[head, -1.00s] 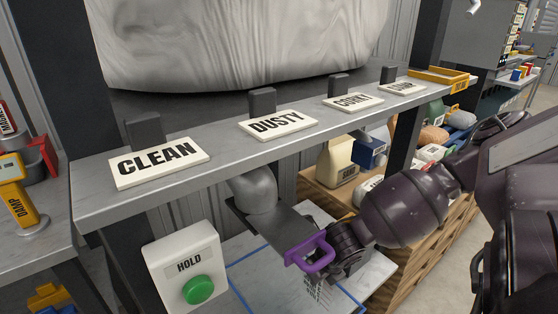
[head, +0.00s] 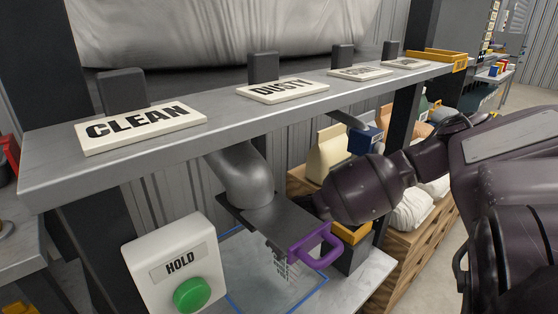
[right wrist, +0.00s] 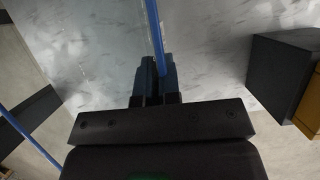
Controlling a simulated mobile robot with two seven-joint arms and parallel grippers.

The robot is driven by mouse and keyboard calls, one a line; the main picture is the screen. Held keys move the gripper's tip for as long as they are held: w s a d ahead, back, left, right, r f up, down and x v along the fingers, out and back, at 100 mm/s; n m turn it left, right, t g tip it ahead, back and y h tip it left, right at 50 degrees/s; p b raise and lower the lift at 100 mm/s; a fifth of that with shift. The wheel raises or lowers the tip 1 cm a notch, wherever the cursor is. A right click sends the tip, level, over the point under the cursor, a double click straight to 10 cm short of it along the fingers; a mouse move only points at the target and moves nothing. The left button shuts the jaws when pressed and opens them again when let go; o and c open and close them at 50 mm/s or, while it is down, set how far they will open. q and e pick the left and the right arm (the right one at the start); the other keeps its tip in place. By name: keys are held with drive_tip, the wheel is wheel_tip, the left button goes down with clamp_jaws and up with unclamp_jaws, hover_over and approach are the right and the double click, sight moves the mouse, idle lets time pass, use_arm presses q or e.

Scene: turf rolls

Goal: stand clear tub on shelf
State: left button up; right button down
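My left gripper is out of view.
A HOLD box with a green button (head: 192,294) stands left of the outlined area. The upper ledge (head: 52,170) carries signs, including CLEAN (head: 140,127) and DUSTY (head: 283,89). A dark block (right wrist: 283,75) stands right in the wrist view. Wooden crates (head: 415,235) stand at right.

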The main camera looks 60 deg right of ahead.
drive_tip(key=shift+f, duration=0.75)
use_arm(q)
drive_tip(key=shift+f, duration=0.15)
use_arm(e)
drive_tip(key=c, duration=1.3)
unclamp_jaws()
drive_tip(key=p+v, duration=0.4)
drive_tip(key=v, duration=0.7)
drive_tip(key=shift+r, duration=0.15)
drive_tip(key=shift+s+a+r+p, duration=0.1)
drive_tip(key=shift+s+r+p, duration=0.15)
drive_tip(key=shift+r+p, duration=0.2)
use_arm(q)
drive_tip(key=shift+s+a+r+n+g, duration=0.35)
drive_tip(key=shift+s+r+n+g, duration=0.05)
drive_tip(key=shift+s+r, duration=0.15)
